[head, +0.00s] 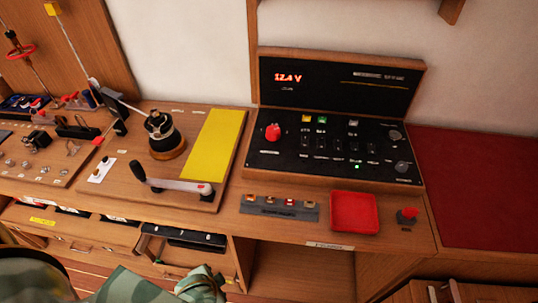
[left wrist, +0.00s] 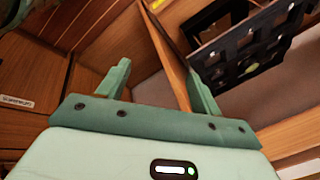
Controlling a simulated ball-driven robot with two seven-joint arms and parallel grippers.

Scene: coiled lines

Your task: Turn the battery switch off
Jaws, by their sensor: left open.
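A red knob (head: 273,131), which looks like the battery switch, stands at the left of the black switch panel (head: 300,165) in the head view. Which way it is turned is too small to tell. The panel's display (head: 288,77) reads about 12.4 V in red, and a small green light glows low on the panel. My left gripper (left wrist: 160,64) is open, with nothing between its fingers in the left wrist view. My green left arm shows at the bottom left of the head view, well below the panel. My right gripper is not in view.
Left of the panel are a winch (head: 164,134), a crank handle (head: 178,185) and a yellow pad (head: 212,143).

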